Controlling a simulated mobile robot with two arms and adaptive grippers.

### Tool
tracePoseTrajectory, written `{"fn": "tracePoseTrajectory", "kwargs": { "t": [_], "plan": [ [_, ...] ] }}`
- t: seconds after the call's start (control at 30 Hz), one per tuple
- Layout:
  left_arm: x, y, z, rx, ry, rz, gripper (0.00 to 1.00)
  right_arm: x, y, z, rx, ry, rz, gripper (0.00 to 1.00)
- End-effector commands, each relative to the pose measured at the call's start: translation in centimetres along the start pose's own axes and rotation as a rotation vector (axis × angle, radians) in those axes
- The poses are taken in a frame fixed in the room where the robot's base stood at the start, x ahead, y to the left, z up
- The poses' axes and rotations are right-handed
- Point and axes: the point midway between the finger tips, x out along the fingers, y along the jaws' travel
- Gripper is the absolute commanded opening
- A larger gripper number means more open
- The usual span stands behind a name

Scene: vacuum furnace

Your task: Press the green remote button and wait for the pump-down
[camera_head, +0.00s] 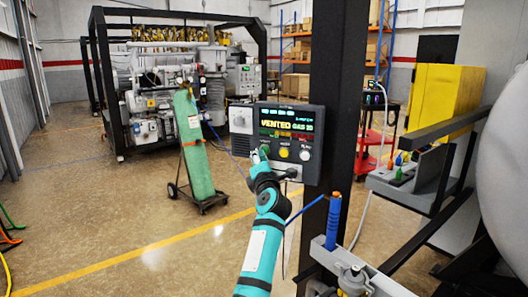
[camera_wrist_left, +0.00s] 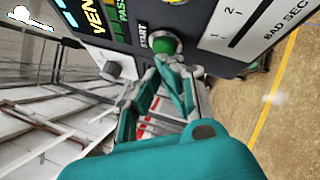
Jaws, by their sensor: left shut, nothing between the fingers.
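The dark remote panel (camera_head: 314,172) is mounted by the black post, and its screen (camera_head: 288,122) reads "VENTED GAS IO". The round green button (camera_wrist_left: 166,44) is beside the label "START" in the left wrist view. My left gripper (camera_head: 262,152) is shut and empty, with its fingertips at the panel's lower left. In the left wrist view its fingertips (camera_wrist_left: 167,62) overlap the edge of the green button; whether they touch it I cannot tell. A yellow button (camera_head: 284,153) and a pale round control (camera_head: 305,155) are to the right. My right gripper is out of view.
The black post (camera_head: 337,75) stands right behind the panel. A green gas cylinder (camera_head: 193,150) on a cart stands to the left, before the framed pump machinery (camera_head: 150,85).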

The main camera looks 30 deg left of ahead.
Motion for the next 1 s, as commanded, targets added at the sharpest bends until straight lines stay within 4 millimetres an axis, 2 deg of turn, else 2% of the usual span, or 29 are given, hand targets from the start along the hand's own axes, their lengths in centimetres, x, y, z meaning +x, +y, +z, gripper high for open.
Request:
{"fn": "tracePoseTrajectory", "kwargs": {
  "t": [1.0],
  "plan": [
    [0.60,-0.27,0.33,0.000,-0.001,0.001,0.00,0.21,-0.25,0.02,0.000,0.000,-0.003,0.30]
  ]
}}
